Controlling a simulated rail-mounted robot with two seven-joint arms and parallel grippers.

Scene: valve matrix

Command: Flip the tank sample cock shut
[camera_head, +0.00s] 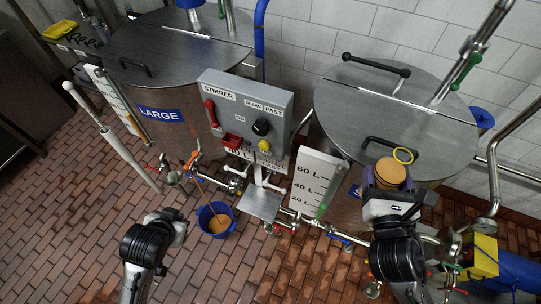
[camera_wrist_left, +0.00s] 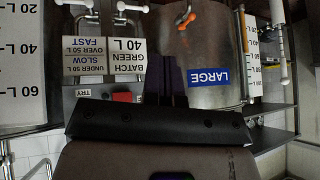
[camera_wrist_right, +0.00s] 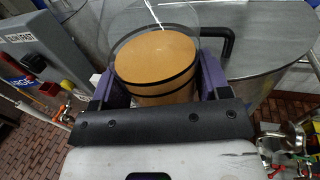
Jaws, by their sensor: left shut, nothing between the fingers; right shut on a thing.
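The sample cock with an orange handle (camera_head: 191,160) sits low on the front of the large steel tank (camera_head: 172,112). Its orange handle also shows at the top of the left wrist view (camera_wrist_left: 185,17). A thin brown stream runs from below the cock into a blue bucket (camera_head: 203,218) holding tan liquid. My left gripper (camera_head: 178,224) is shut and empty, in front of the cock and apart from it. My right gripper (camera_head: 389,175) is shut on a clear jar with tan contents (camera_wrist_right: 154,58), held near the right tank's front edge.
A grey stirrer control box (camera_head: 232,100) stands between the tanks. Pipes and small valves (camera_head: 240,178) run low across the front. A white paddle (camera_head: 115,140) leans at the left. The right tank's lid (camera_head: 430,120) lies behind the jar. The brick floor (camera_head: 90,225) is open at left.

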